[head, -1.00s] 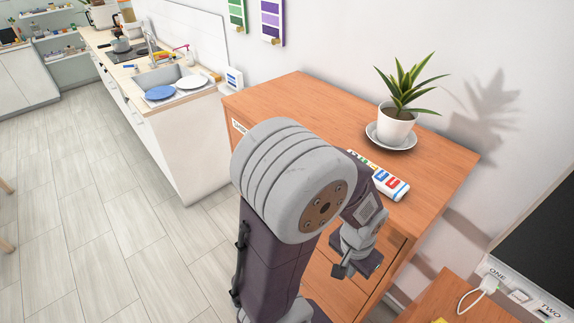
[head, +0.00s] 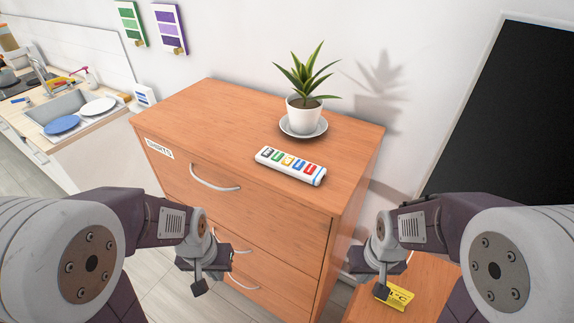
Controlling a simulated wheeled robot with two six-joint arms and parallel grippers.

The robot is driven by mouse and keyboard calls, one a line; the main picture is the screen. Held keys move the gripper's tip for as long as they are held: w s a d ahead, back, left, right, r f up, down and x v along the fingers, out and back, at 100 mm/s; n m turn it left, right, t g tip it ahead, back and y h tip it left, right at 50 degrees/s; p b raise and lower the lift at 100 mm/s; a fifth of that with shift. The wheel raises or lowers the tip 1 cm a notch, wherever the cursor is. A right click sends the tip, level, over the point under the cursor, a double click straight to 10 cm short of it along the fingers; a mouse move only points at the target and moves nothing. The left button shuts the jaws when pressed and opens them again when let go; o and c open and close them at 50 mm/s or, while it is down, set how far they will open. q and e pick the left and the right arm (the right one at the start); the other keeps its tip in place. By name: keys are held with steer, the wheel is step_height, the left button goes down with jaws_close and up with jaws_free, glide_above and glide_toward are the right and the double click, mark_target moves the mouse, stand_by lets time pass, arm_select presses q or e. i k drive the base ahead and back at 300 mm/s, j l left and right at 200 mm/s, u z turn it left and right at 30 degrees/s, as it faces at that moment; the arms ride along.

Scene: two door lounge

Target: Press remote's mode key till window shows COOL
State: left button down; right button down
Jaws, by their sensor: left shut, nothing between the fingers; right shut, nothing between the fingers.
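A white bar-shaped device with a row of coloured blocks (head: 290,165) lies on top of the wooden dresser (head: 215,115), near its front edge. It may be the remote; no window or lettering on it is readable. My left gripper (head: 207,274) is shut and empty, in front of the dresser and below its top. My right gripper (head: 374,278) is shut and empty, to the right of the dresser's front and also below its top. Both are apart from the device.
A potted plant (head: 304,112) on a saucer stands behind the device. The dresser top left of it is clear. A yellow card (head: 395,296) lies on a lower wooden surface at right. A dark panel (head: 505,110) is at right. A small white unit (head: 145,96) stands beyond the dresser.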

mark_target(300, 163)
steer(key=k+l+z, duration=0.15)
steer(key=z, duration=0.35)
steer(key=k+l+z, duration=0.1)
steer(key=z, duration=0.4)
steer(key=l+z, duration=0.25)
steer(key=z, duration=0.25)
steer(key=l+z, duration=0.25)
steer(key=z, duration=0.25)
steer(key=l+z, duration=0.3)
steer(key=z, duration=0.2)
steer(key=u, duration=2.85)
steer(key=j, duration=0.1)
